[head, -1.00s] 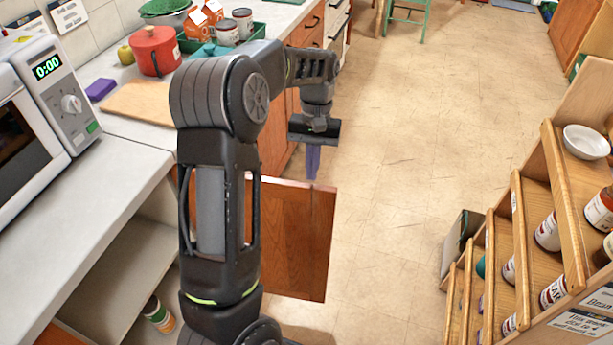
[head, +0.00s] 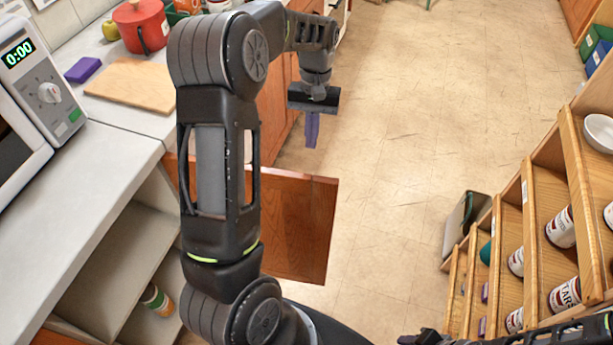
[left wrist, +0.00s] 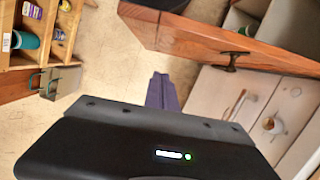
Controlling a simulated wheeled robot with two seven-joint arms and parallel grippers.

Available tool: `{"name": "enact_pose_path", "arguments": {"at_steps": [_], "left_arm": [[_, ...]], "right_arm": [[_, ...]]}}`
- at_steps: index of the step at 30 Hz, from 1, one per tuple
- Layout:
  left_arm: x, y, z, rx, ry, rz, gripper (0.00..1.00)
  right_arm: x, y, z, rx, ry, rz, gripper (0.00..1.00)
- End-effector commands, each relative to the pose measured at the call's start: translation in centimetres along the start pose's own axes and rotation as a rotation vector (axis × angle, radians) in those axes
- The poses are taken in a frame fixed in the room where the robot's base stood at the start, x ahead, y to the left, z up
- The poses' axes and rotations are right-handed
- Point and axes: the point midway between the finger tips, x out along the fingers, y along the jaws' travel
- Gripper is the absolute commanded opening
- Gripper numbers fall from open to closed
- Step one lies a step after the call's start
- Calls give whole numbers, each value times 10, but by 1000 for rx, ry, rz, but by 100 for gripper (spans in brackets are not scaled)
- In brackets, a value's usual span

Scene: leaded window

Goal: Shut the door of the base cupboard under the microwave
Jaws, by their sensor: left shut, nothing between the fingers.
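The cupboard door (head: 300,230) is a brown wooden panel. It stands open, jutting out from the counter front into the aisle, partly hidden behind my left arm in the head view. The open cupboard (head: 125,270) under the microwave (head: 20,140) shows pale shelves. My left gripper (head: 312,132) is shut and empty, pointing down over the floor beyond the door, apart from it. Its fingers (left wrist: 160,92) also show in the left wrist view, near a wooden front with a dark handle (left wrist: 232,60). What looks like the end of my right arm (head: 425,339) is cut off at the bottom edge.
A jar (head: 157,300) stands inside the cupboard. A cutting board (head: 132,84), a red pot (head: 142,27) and a purple block (head: 83,69) are on the counter. A wooden stepped shelf (head: 535,215) with cans stands at right. The floor (head: 400,130) between is clear.

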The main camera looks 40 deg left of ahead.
Motion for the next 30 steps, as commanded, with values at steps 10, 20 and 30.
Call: {"name": "enact_pose_path", "arguments": {"at_steps": [10,20,30], "left_arm": [[62,-1,2,-1,-7,-2,0],[92,0,30,0,-2,0,0],[97,0,40,0,-1,0,0]], "right_arm": [[-8,-3,0,0,-1,1,36],[-21,-7,2,3,-5,5,36],[-22,-7,2,4,-6,6,36]]}}
